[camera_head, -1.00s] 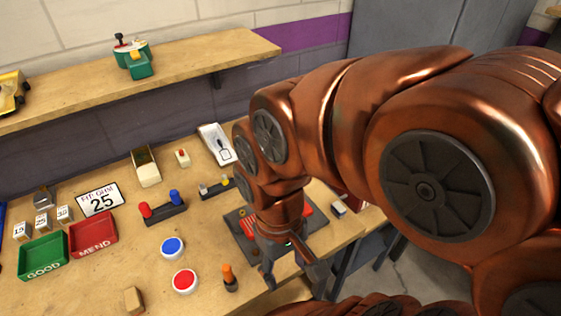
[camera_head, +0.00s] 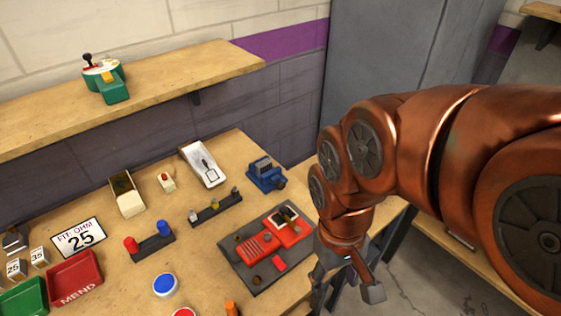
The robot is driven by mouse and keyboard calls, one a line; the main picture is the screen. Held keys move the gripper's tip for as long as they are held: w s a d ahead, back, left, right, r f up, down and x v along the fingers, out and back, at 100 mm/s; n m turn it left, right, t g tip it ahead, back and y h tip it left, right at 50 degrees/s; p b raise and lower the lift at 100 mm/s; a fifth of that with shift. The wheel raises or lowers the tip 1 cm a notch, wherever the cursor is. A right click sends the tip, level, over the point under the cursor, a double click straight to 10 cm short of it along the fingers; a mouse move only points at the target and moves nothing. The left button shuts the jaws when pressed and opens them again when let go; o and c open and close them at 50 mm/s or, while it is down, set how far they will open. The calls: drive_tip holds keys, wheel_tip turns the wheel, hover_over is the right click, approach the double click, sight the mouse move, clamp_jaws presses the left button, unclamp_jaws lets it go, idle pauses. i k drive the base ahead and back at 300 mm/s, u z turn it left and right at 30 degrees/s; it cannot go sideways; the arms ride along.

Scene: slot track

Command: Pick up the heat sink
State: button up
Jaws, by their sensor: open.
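I cannot tell for certain which thing is the heat sink. A dark mat (camera_head: 238,266) at the right end of the bench bears a red ribbed piece (camera_head: 257,246), a red housing with a dark insert (camera_head: 288,222) and several small parts, including a small red block (camera_head: 279,264). My gripper (camera_head: 345,287) points down at the bench's right edge, right of the mat and apart from these parts. Its fingers are spread, with nothing seen between them. My wrist hides some of the bench edge behind it.
A blue vise (camera_head: 266,174) stands behind the mat. A dark rack (camera_head: 216,210) and a block with red and blue knobs (camera_head: 152,243) stand to its left. A white tray (camera_head: 203,164) lies at the back. Red (camera_head: 75,280) and green (camera_head: 25,300) bins are at lower left.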

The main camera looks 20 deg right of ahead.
sight(261, 167)
drive_tip(key=k, duration=1.3)
drive_tip(key=u, duration=0.95)
drive_tip(key=i, duration=1.2)
drive_tip(key=z, duration=0.1)
